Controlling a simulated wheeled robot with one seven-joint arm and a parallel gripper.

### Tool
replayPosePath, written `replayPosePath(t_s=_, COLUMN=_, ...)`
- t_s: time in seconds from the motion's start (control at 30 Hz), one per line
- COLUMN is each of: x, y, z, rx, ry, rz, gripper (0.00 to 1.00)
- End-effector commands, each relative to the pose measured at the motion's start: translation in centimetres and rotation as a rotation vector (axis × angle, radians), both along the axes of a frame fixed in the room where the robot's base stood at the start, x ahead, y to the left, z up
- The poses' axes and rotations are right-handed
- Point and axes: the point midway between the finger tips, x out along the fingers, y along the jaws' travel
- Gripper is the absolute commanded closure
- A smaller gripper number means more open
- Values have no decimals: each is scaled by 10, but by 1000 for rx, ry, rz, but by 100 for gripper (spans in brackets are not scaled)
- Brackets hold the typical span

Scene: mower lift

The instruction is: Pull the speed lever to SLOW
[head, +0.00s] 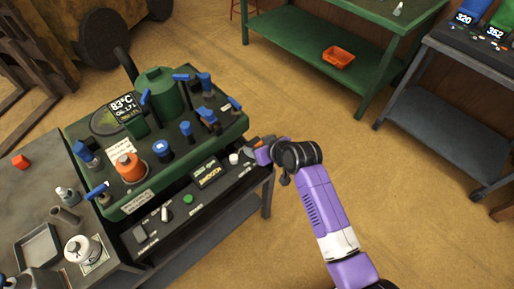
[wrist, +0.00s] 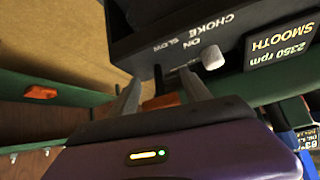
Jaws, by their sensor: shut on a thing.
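The speed lever (wrist: 163,101) shows as an orange piece with a dark stem at the end of the black control panel (wrist: 133,38) in the wrist view. My gripper (wrist: 160,84) has one finger on each side of it and is shut on it. The word SLOW is readable on the panel just above the lever, upside down in this view. In the head view my gripper (head: 258,150) is at the right end of the panel (head: 175,222), and the lever is mostly hidden there.
A white knob (wrist: 213,56) by the CHOKE label stands close beside the fingers. A small screen (wrist: 281,41) reads 2350 rpm SMOOTH. The green machine (head: 108,205) with blue handles is behind the panel. Open floor (head: 300,110) lies toward the green table (head: 300,45).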

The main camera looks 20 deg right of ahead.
Motion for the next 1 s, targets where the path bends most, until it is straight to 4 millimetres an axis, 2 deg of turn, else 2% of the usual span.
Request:
replayPosePath(t_s=0.03, x=-1, y=6, z=-1, rx=7, ry=-19, rz=12, gripper=100)
replayPosePath(t_s=0.7, x=-2, y=7, z=1, rx=26, ry=-73, rz=15, gripper=100)
replayPosePath(t_s=0.73, x=-2, y=7, z=1, rx=26, ry=-73, rz=15, gripper=38)
replayPosePath(t_s=0.8, x=-3, y=6, z=0, rx=26, ry=-71, rz=13, gripper=27)
replayPosePath(t_s=1.0, x=-3, y=3, z=0, rx=25, ry=-70, rz=8, gripper=27)
